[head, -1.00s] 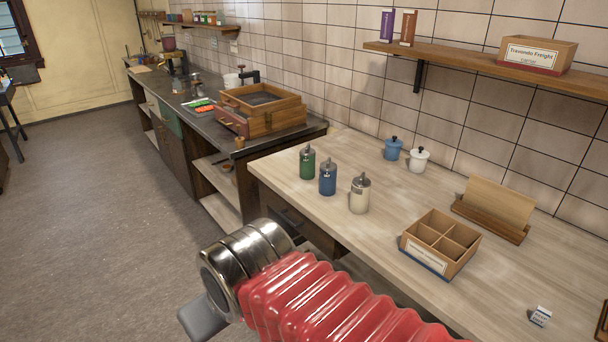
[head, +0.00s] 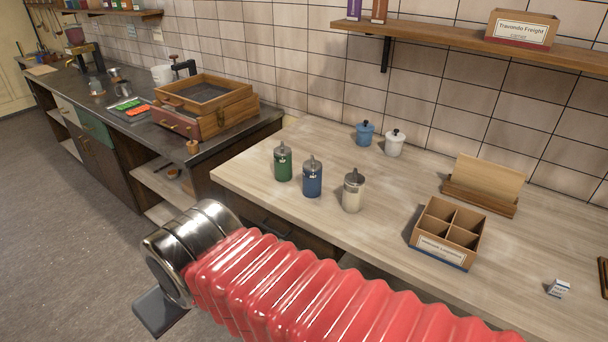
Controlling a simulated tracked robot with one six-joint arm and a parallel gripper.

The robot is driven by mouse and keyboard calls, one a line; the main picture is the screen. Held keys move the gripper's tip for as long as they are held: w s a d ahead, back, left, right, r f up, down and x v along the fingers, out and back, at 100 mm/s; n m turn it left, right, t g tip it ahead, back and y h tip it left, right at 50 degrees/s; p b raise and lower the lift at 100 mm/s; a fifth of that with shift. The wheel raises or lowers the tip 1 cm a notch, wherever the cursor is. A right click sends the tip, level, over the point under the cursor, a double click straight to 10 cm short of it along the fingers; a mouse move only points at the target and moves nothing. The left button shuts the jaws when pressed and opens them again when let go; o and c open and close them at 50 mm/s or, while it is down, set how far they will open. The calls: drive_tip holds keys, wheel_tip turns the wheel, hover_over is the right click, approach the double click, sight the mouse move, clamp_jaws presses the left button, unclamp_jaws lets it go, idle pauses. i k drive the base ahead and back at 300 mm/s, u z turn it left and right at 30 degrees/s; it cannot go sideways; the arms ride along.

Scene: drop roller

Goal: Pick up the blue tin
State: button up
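Two blue containers stand upright on the pale wooden counter. One is a dark blue cylindrical tin (head: 312,180) with a grey metal spouted top and a small white label, between a green tin (head: 283,165) and a cream tin (head: 353,194) of the same shape. The other is a lighter blue lidded pot (head: 365,134) with a dark knob, farther back beside a white lidded pot (head: 394,145). Nothing touches the dark blue tin. My red ribbed arm and its metal collar cross the lower picture, in front of the counter.
A divided cardboard box (head: 446,235) and a wooden holder with a board (head: 484,185) stand to the right on the counter, with a small white box (head: 559,288). A wall shelf (head: 470,40) hangs above. Bare counter lies behind the tins.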

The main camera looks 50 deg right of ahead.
sight(312, 180)
drive_tip(key=z, duration=0.6)
drive_tip(key=i, duration=1)
drive_tip(key=z, duration=0.65)
